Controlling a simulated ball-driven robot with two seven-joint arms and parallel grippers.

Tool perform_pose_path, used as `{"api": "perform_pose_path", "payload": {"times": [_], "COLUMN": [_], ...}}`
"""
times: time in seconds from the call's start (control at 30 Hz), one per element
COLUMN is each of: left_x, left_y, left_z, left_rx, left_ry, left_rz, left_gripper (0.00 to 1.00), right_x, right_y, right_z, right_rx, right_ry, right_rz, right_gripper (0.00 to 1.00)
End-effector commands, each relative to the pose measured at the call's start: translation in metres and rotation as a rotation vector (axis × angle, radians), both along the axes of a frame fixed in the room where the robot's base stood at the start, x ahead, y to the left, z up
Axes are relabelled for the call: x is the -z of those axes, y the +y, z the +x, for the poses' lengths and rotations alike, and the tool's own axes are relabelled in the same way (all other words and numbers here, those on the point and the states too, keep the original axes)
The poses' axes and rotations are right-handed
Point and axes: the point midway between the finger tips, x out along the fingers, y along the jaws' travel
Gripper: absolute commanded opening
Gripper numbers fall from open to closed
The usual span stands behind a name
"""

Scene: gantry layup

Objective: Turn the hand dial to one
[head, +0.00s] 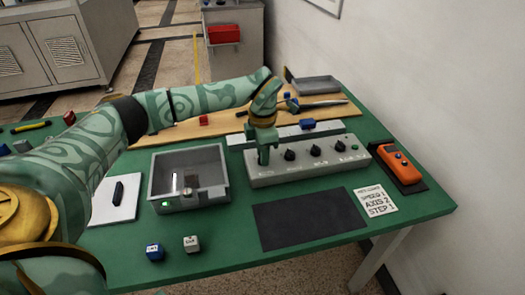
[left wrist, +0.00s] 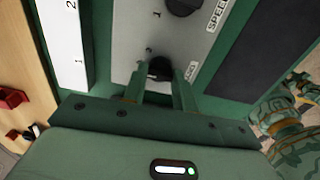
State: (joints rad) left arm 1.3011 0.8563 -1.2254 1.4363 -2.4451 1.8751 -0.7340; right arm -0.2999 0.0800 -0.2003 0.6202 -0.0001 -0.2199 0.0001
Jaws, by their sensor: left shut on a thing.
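The grey control panel (head: 305,169) stands on the green table with a row of black dials. My left gripper (head: 263,155) points down at the panel's left end and covers the dial there in the head view. In the left wrist view, my left gripper (left wrist: 160,92) has its two fingers on either side of a black dial (left wrist: 159,68), shut on it. The label (left wrist: 191,71) beside this dial is partly hidden and ends in "ND". A small mark (left wrist: 149,50) is printed near the dial. I cannot tell which way its pointer faces. My right gripper is not in view.
A speed dial (left wrist: 183,5) is beside the gripped one. An open grey box (head: 160,183), a dark mat (head: 310,218), a printed card (head: 375,199) and an orange pendant (head: 395,160) surround the panel. A blue cube (head: 154,252) and a grey cube (head: 191,243) lie in front.

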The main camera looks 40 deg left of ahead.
Motion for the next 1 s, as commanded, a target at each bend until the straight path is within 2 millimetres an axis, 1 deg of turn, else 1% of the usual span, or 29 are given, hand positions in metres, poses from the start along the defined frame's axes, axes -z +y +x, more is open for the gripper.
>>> {"api": "perform_pose_path", "payload": {"times": [0.03,0.27,0.6,0.8,1.0], "left_x": [-0.004,-0.007,-0.006,-0.005,-0.004], "left_y": [0.000,0.000,0.000,0.000,0.000], "left_z": [0.000,0.000,0.000,0.001,0.001], "left_rx": [-0.017,-0.162,-0.453,-0.598,-0.698], "left_ry": [-0.001,-0.004,-0.003,-0.005,-0.004], "left_rz": [0.000,0.000,-0.001,-0.001,-0.001], "left_gripper": [0.05,0.05,0.05,0.05,0.05], "right_x": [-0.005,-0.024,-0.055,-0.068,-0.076], "right_y": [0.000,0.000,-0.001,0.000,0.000], "right_z": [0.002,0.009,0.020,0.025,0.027], "right_rx": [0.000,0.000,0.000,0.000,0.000], "right_ry": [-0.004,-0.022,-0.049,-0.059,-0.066], "right_rz": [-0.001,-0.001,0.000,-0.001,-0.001], "right_gripper": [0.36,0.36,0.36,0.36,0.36]}}
